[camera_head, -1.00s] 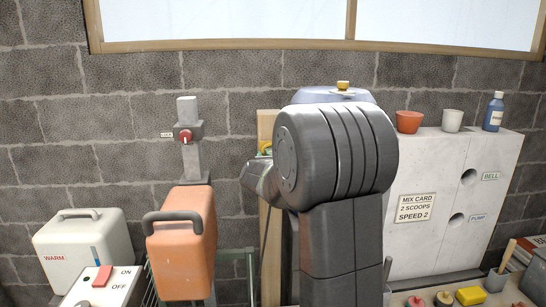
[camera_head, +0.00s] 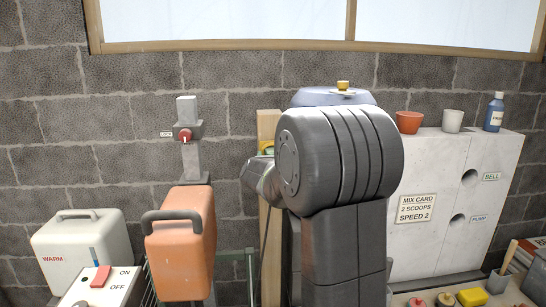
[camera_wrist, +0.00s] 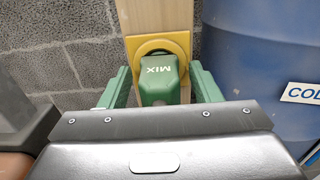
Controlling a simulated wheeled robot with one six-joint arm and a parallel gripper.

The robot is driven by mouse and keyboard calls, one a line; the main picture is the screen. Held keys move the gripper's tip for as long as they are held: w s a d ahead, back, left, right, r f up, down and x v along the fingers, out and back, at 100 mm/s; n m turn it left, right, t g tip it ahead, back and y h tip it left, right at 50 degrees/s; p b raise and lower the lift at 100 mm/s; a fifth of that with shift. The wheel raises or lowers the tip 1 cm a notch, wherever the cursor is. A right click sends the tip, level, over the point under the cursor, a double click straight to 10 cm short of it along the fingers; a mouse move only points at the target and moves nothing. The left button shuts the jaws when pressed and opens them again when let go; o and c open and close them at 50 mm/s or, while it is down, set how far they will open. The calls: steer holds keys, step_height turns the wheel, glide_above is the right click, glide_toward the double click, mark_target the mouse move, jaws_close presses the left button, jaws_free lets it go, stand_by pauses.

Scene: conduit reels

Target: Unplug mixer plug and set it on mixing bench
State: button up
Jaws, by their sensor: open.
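The green mixer plug (camera_wrist: 159,78), marked MIX, sits in a round yellow socket (camera_wrist: 179,43) on a wooden post (camera_wrist: 155,14) in the wrist view. My gripper (camera_wrist: 161,88) is open, with one green finger on each side of the plug. Small gaps show beside the plug, so the fingers look apart from it. In the head view my arm hides the plug and most of the socket; a bit of yellow shows at the post (camera_head: 268,124). A pale bench top (camera_head: 440,290) with small items is at the lower right, partly cut off.
A blue drum (camera_wrist: 255,50) stands right of the post in the wrist view. An orange can (camera_head: 180,255), a white WARM can (camera_head: 80,245) and an ON/OFF box (camera_head: 105,290) stand left. A pale block (camera_head: 455,190) with a mix card (camera_head: 415,209) is right.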

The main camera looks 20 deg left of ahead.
steer(key=shift+b, duration=0.5)
jaws_close()
steer(key=shift+s+d+f, duration=0.1)
steer(key=shift+f, duration=0.05)
steer(key=shift+b+v, duration=1.3)
steer(key=shift+v, duration=1.6)
